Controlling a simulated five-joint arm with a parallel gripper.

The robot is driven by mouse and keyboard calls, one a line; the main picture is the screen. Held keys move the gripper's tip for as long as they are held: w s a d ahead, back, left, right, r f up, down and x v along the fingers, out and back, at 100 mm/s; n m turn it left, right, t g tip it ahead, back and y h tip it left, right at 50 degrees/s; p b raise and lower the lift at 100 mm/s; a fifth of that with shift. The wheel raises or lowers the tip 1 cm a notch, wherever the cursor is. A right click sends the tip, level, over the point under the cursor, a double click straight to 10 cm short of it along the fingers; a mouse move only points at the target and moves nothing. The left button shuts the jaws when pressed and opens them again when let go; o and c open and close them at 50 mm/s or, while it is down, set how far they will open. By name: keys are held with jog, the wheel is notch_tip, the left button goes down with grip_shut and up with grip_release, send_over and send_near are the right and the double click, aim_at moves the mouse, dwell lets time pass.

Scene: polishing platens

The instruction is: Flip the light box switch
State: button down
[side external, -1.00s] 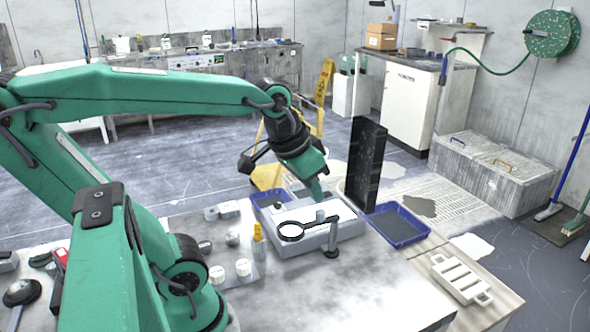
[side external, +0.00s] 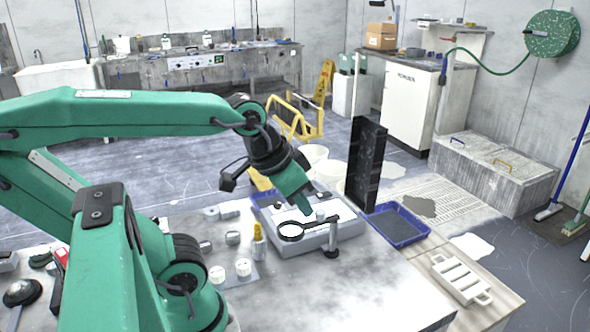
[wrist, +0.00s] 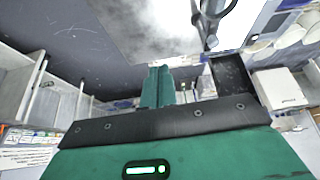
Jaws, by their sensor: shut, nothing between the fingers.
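The light box (side external: 315,243) is a low grey box with a bright white top, standing on the bench in the side external view. A magnifier (side external: 290,232) with a black rim and arm stands on a grey post at its front right and hides part of the top. My gripper (side external: 307,210) is shut and empty, tilted down over the box's far side, close to the top; I cannot tell if it touches. In the wrist view its shut fingers (wrist: 158,87) point away from the camera. I cannot make out the switch in either view.
A tall dark panel (side external: 366,165) stands just right of the box. Beside it lies a blue tray (side external: 398,226). A yellow-topped bottle (side external: 257,240) and white knobs (side external: 243,267) are left of the box. The front bench (side external: 345,290) is clear.

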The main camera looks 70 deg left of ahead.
jog(key=w+a+r+n+g, duration=0.2)
jog(key=w+a+r+n, duration=0.3)
jog(key=w, duration=0.3)
jog(key=w+a+r+n+g, duration=0.1)
jog(key=w+a+r+n, duration=0.3)
jog(key=w+a, duration=0.35)
jog(key=n+g, duration=0.3)
jog(key=n, duration=0.6)
send_over(327, 192)
notch_tip(327, 192, down, 4)
jog(key=shift+s, duration=0.1)
jog(key=shift+d+f, duration=0.1)
notch_tip(327, 192, down, 23)
jog(key=shift+f, duration=0.45)
dwell(0.4)
